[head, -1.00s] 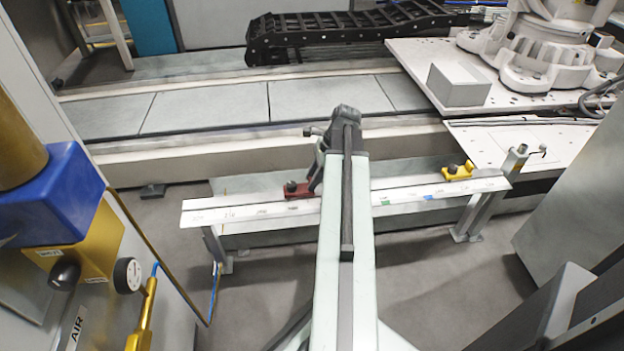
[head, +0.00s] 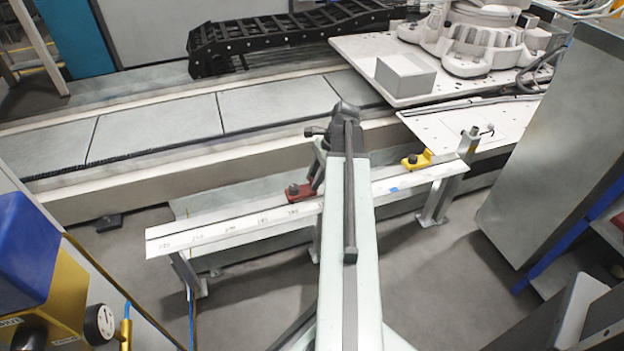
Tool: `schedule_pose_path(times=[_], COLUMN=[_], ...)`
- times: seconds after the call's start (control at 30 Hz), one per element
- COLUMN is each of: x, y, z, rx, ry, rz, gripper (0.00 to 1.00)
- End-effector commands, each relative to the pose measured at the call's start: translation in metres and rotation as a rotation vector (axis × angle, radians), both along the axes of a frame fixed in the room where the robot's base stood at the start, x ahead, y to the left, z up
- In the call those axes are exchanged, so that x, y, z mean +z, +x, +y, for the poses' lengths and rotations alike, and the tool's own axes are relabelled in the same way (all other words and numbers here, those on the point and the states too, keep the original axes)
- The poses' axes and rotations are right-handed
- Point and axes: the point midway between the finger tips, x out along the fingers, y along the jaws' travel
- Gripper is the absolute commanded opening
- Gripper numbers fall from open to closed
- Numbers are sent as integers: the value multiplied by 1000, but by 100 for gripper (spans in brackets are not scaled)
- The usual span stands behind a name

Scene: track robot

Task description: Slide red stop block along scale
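The red stop block (head: 299,193), with a dark knob on top, sits on the long white scale (head: 222,229), left of my arm. Several printed numbers show on the scale left of the block. My gripper (head: 317,184) is at the block's right end, with a dark finger against it. The block's right end and the other finger are hidden behind the finger and my arm. The block travels with my gripper, so the gripper appears shut on it. A yellow stop block (head: 416,160) sits farther right on the scale, with a blue mark (head: 398,189) below it.
A grey cabinet (head: 553,150) stands close on the right. Yellow and blue equipment (head: 40,270) is near on the left. Behind the scale runs a floor track (head: 160,123) with a pale box (head: 405,76) on a plate. The scale left of the block is clear.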

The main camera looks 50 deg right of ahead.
Motion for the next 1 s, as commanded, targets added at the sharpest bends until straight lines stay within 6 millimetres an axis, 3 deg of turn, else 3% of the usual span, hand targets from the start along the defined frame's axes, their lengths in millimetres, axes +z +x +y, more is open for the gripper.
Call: schedule_pose_path(times=[0.03,0.1,0.47,0.57,0.9,1.0], x=[0,0,3,12,69,75], y=[5,6,6,5,-3,-4], z=[2,4,6,4,-16,-19], rx=[3,8,13,13,13,14], ry=[-2,-2,0,0,0,0], rz=[-8,-8,-4,-4,-4,-4], gripper=[35,55,55,55,55,55])
